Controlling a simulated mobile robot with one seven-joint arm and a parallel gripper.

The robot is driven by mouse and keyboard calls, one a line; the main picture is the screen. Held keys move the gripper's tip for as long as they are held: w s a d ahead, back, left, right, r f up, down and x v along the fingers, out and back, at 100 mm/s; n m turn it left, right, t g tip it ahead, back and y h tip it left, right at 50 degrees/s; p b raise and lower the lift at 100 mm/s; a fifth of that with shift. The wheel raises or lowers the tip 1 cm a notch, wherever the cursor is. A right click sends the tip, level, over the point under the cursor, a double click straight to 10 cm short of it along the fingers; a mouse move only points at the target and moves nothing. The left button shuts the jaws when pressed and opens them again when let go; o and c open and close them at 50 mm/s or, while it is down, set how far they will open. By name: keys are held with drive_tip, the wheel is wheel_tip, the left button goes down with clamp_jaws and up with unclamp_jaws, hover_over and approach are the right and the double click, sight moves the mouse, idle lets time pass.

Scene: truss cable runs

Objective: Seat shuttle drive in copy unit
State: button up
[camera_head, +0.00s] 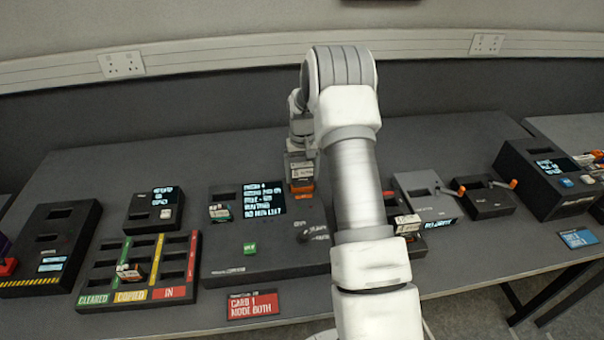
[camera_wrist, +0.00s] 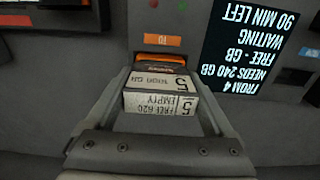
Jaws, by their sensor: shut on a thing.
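The shuttle drive (camera_wrist: 162,100) is a white-labelled block reading "5", "1000 GB", "FREE 620" and "EMPTY". Its orange end (camera_wrist: 165,61) points at the copy unit, just by the orange "TO" label (camera_wrist: 164,40). My gripper (camera_wrist: 162,85) is shut on the drive, with a finger along each side. In the head view the drive (camera_head: 301,187) is upright over the right part of the dark copy unit (camera_head: 240,262). The slot is mostly hidden by the drive, so I cannot tell how deep it sits. The copy unit's screen (camera_head: 264,200) reads "WAITING".
Another drive (camera_head: 220,212) stands in the copy unit's left slot. A sorting rack (camera_head: 190,290) with one drive is at left. A red card (camera_head: 252,305) lies in front. Grey and black units with orange levers (camera_head: 480,200) stand at right. My arm hides part of the bench.

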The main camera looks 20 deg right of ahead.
sight(302, 165)
drive_tip(key=shift+f+b, duration=0.35)
drive_tip(key=shift+f, duration=0.15)
drive_tip(key=o, duration=1.5)
drive_tip(key=shift+r+p, duration=2)
drive_tip(key=shift+r, duration=1.7)
